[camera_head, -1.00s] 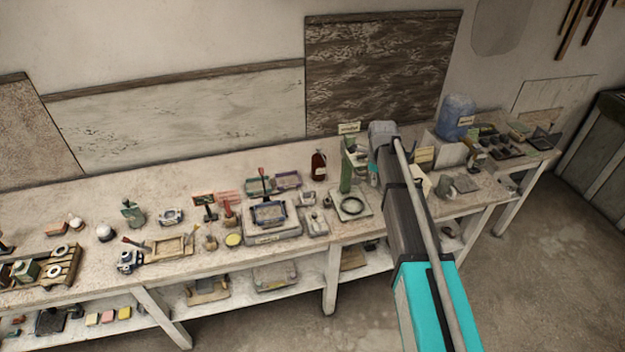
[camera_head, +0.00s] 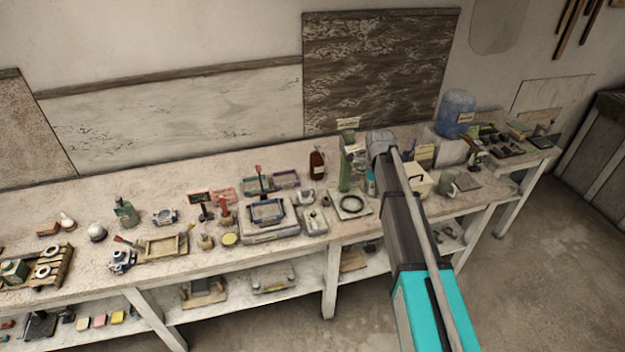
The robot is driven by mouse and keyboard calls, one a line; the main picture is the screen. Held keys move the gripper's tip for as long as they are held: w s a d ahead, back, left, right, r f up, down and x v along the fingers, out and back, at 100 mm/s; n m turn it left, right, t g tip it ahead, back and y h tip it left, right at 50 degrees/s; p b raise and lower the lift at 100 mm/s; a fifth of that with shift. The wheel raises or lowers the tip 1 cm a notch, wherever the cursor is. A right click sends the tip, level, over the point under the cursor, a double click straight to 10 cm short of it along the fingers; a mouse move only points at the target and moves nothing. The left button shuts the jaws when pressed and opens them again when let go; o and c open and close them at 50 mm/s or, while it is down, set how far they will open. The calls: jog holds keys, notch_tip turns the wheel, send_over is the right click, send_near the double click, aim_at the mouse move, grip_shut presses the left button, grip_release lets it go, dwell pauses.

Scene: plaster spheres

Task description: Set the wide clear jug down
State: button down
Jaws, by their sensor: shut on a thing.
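My arm reaches from the lower right up over the long table, and its grey joint (camera_head: 381,143) hides what lies behind it. My gripper's jaws are not visible; only a small teal and pale part (camera_head: 370,184) shows just left of the arm, too small to tell what it is. I see no jug clearly in a grip.
The long table (camera_head: 140,205) is crowded. Left of the arm are a tall green object (camera_head: 345,172), a dark ring on a pale board (camera_head: 352,204) and a brown bottle (camera_head: 317,163). A cream box (camera_head: 419,181) is close on the arm's right. The back strip left of the bottle is clearer.

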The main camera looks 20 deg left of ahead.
notch_tip(320, 180, down, 15)
jog(key=b, duration=1.3)
jog(key=shift+r, duration=0.15)
jog(key=shift+d, duration=0.15)
